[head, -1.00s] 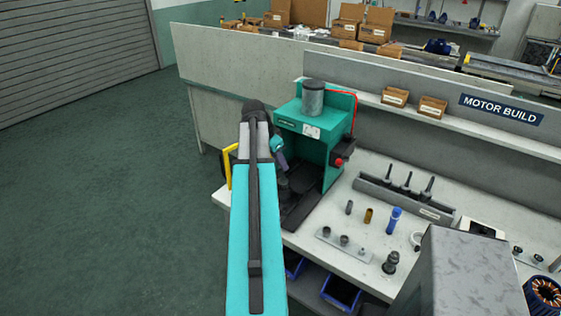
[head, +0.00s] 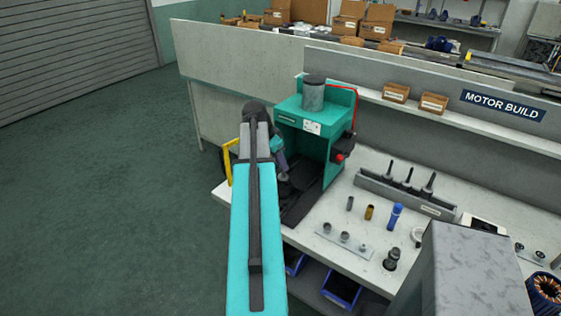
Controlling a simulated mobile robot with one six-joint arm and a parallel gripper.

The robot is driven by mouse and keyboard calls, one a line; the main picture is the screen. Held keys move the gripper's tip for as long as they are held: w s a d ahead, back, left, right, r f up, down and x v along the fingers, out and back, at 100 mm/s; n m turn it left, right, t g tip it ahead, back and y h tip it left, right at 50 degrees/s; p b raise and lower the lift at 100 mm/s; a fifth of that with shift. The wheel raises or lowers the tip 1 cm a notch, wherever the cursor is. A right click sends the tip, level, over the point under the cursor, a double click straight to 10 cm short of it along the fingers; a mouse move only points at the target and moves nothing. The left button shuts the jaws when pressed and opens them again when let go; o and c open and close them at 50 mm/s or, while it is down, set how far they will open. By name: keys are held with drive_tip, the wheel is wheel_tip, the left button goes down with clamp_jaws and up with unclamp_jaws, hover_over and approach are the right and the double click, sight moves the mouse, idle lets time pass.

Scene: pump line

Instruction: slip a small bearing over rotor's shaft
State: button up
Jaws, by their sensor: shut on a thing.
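My gripper (head: 284,178) is low at the left side of the teal press (head: 333,158), at its opening. It is small and dark here, and my own arm partly covers it. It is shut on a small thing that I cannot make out. Several dark parts with upright shafts, which look like rotors (head: 428,186), stand in a grey rack on the bench. Small dark rings, perhaps bearings (head: 344,237), sit on a light plate (head: 333,241) in front. I cannot tell whether a rotor stands under the press.
A grey sleeve (head: 350,203), a brass sleeve (head: 369,212) and a blue bottle (head: 394,218) stand between plate and rack. A dark stepped part (head: 391,260) is near the front edge. Blue bins (head: 341,289) are below. A wound stator (head: 545,290) is at lower right.

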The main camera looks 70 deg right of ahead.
drive_tip(key=shift+f+b, duration=0.4)
drive_tip(key=shift+f, duration=0.35)
drive_tip(key=o, duration=1.1)
drive_tip(key=shift+r, duration=0.1)
drive_tip(key=shift+r+p, duration=1.35)
drive_tip(key=shift+r, duration=1.1)
